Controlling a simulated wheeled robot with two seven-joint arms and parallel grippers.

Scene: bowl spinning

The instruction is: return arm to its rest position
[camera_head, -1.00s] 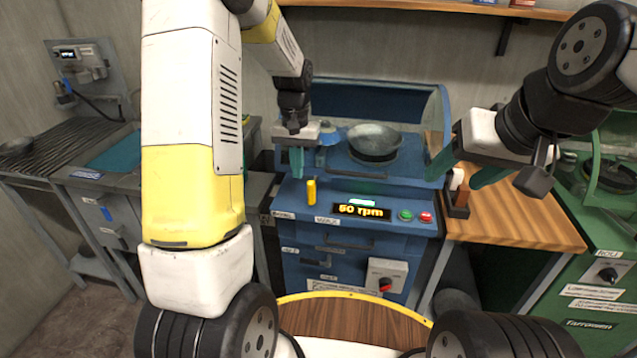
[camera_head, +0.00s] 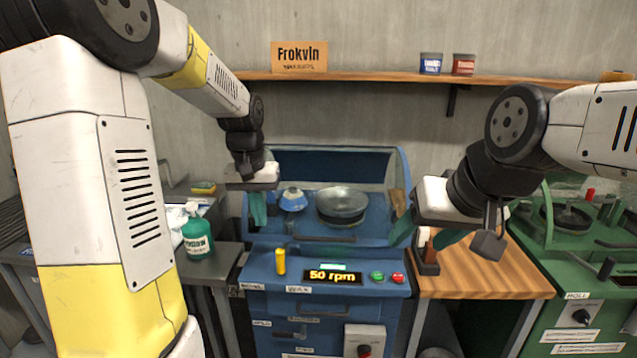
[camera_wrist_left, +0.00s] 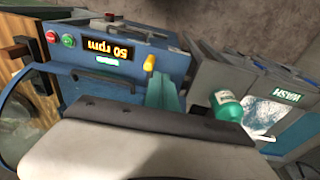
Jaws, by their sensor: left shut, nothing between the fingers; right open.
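My left gripper (camera_head: 257,207) hangs pointing down at the left front of the blue spinning machine (camera_head: 330,318). Its teal fingers are shut with nothing between them, and they also show in the left wrist view (camera_wrist_left: 163,93). My right gripper (camera_head: 425,237) is open and empty at the machine's right side, above the edge of the wooden top. The machine's display (camera_head: 333,277) reads 50 rpm.
A yellow lever (camera_head: 280,261) stands on the machine front, near green (camera_head: 377,276) and red (camera_head: 398,278) buttons. A teal bottle (camera_head: 197,236) stands on the left bench. A wooden counter (camera_head: 490,266) and a green machine (camera_head: 592,285) are at right. A shelf (camera_head: 380,80) runs along the wall.

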